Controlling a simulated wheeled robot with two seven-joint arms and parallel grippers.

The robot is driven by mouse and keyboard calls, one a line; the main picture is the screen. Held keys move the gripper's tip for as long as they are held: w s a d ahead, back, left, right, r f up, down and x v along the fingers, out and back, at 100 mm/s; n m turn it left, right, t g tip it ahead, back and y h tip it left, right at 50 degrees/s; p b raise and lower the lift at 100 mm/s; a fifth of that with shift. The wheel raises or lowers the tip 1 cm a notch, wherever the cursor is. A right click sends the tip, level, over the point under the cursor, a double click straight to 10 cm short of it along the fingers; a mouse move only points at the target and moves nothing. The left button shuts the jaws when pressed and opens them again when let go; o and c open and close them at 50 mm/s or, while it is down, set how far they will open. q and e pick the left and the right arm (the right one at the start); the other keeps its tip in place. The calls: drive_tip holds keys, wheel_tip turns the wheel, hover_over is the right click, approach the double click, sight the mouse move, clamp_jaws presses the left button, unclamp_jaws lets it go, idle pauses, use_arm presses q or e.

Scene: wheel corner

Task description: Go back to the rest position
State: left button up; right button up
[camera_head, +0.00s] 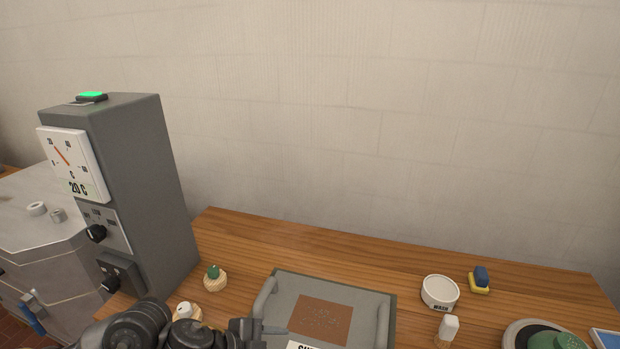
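My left arm comes in dark along the bottom edge at the left. Its gripper (268,331) is at the near left corner of a grey tray (384,300), partly cut off by the frame edge. I cannot tell whether its fingers are open or shut, and I see nothing clearly held in it. My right gripper is out of view.
A grey control cabinet (135,190) with a dial and knobs stands left. On the wooden table (330,245) are a green-knobbed tool (214,278), a white-knobbed one (184,311), a WASH bowl (440,292), a sponge (480,282), a small bottle (447,330) and a green round thing (556,340).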

use_arm(q)
drive_tip(key=s+a+f+n+g+y, duration=0.1)
drive_tip(key=s+a+f+n+y, duration=0.3)
drive_tip(key=s+a+f+n, duration=0.45)
drive_tip(key=s+a+f+n+y, duration=0.5)
drive_tip(key=s+a+f+n, duration=0.1)
drive_tip(key=s+a+n, duration=0.4)
wheel_tip(320, 180, down, 24)
drive_tip(key=s+d+g, duration=0.1)
drive_tip(key=s+g, duration=0.1)
drive_tip(key=s+a+f, duration=0.3)
drive_tip(key=s+f, duration=1.3)
drive_tip(key=s, duration=0.1)
drive_tip(key=shift+m+g, duration=0.4)
drive_tip(key=shift+m, duration=0.05)
